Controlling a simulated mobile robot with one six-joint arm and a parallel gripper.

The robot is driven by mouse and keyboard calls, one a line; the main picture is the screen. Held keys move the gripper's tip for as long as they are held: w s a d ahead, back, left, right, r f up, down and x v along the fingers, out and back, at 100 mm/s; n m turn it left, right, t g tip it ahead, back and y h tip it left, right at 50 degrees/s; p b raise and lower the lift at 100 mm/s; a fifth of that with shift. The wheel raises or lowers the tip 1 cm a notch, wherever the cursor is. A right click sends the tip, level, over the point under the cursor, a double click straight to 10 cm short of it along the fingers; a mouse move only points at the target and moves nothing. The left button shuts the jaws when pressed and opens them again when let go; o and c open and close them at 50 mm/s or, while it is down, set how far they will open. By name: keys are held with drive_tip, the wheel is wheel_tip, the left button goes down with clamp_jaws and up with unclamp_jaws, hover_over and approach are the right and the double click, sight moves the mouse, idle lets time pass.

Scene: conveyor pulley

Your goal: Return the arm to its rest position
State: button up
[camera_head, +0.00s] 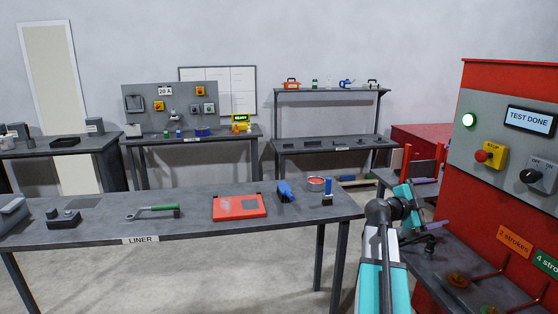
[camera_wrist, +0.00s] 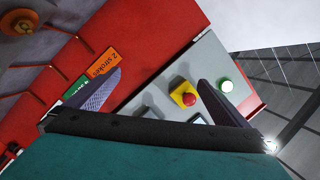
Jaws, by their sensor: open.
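My arm stands at the lower right of the head view. Its teal wrist is bent toward the red test machine (camera_head: 440,165). My gripper (camera_head: 432,203) points right, in front of the machine. In the wrist view my gripper (camera_wrist: 160,78) has its two dark fingers spread wide, with nothing between them. Beyond the fingers are the machine's grey panel (camera_wrist: 215,65), a red stop button on a yellow box (camera_wrist: 186,96) and a lit green-white button (camera_wrist: 226,85). The fingers look apart from the panel, though the exact gap is hard to tell.
The machine's display (camera_head: 529,120) reads TEST DONE. A dark shelf (camera_head: 480,290) with hooks and round parts lies below my gripper. The LINER table (camera_head: 180,225) stands left of my arm, holding a red case (camera_head: 239,207) and tools. Open floor (camera_head: 180,280) shows in front.

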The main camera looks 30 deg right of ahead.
drive_tip(key=w+a+f+n+t+y, duration=0.15)
drive_tip(key=w+a+f, duration=0.25)
drive_tip(key=a+f, duration=0.45)
drive_tip(key=w+a+f+n+y, duration=0.2)
drive_tip(key=w+a+f, duration=0.3)
drive_tip(key=f, duration=0.7)
drive_tip(key=w+a+f+n+t+y, duration=0.15)
drive_tip(key=w+a+f, duration=0.25)
drive_tip(key=a+f, duration=0.55)
drive_tip(key=s+a+f+n+y, duration=0.1)
drive_tip(key=a+f+n, duration=0.1)
drive_tip(key=a+f, duration=0.3)
drive_tip(key=s+a+f+n+y, duration=0.1)
drive_tip(key=a+f+n, duration=0.15)
drive_tip(key=f, duration=0.55)
drive_tip(key=s+a+f+n+g+y, duration=0.2)
drive_tip(key=s+a+f+n, duration=0.1)
drive_tip(key=s+a+f, duration=0.55)
drive_tip(key=s+a+f+n+g+y, duration=0.25)
drive_tip(key=s+a+f, duration=0.25)
drive_tip(key=a+f, duration=0.55)
drive_tip(key=s+a+f+n+g+y, duration=0.1)
drive_tip(key=s+a+f+n+y, duration=0.1)
drive_tip(key=s+a+n, duration=0.4)
drive_tip(key=s+a+f+n+g+y, duration=0.2)
drive_tip(key=s+a+n+y, duration=0.1)
drive_tip(key=s+a+n, duration=0.4)
drive_tip(key=shift+s+a, duration=0.95)
drive_tip(key=shift+s, duration=0.9)
